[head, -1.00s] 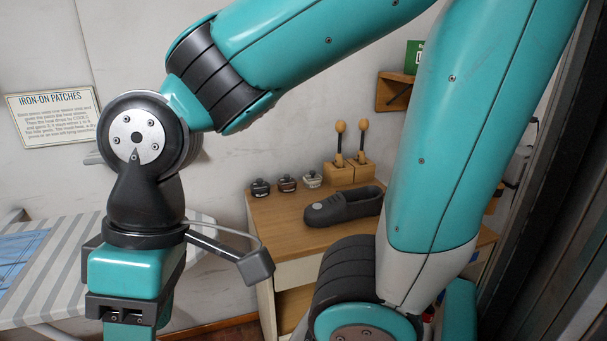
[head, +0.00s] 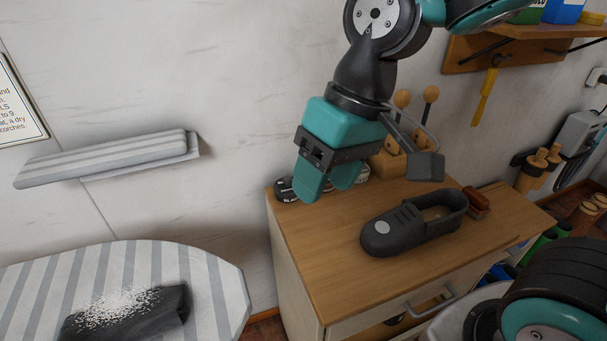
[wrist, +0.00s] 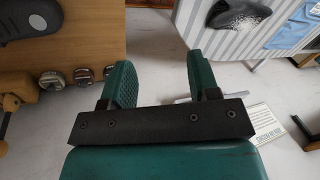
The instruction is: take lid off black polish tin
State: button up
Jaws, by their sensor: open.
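The small dark tin at the left end of the row on the wooden cabinet top looks like the black polish tin (head: 284,189). It is partly hidden by my gripper (head: 327,186) in the head view. In the wrist view a row of tins lies left of my fingers, and the end one, the black polish tin (wrist: 109,71), is partly covered by the left finger. My gripper (wrist: 160,76) is open with nothing between its fingers. It hangs above the cabinet's back left part, apart from the tin as far as I can tell. The lid cannot be made out separately.
Brown (wrist: 82,76) and pale (wrist: 52,82) tins stand beside the black one. A grey shoe (head: 410,226) and a brush (head: 476,203) lie on the cabinet top (head: 325,262). A wooden block with knobbed sticks stands behind. A striped ironing board (head: 222,295) is at left.

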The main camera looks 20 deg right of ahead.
jog(key=w+d+f+m+h, duration=0.15)
jog(key=w+m, duration=0.65)
jog(key=w, duration=0.9)
jog(key=m+h+p, duration=0.2)
jog(key=m+p, duration=0.1)
jog(key=m, duration=0.7)
send_over(288, 178)
jog(key=f, duration=1.7)
jog(key=shift+s+f, duration=0.25)
jog(key=shift+f, duration=0.1)
jog(key=shift+w+f+p, duration=0.15)
jog(key=shift+f+p, duration=0.4)
jog(key=shift+f, duration=0.95)
jog(key=shift+w+f+p, duration=0.15)
jog(key=shift+f+p, duration=0.4)
jog(key=shift+f, duration=0.95)
jog(key=c, duration=1)
jog(key=shift+s+r, duration=0.1)
jog(key=shift+r, duration=0.05)
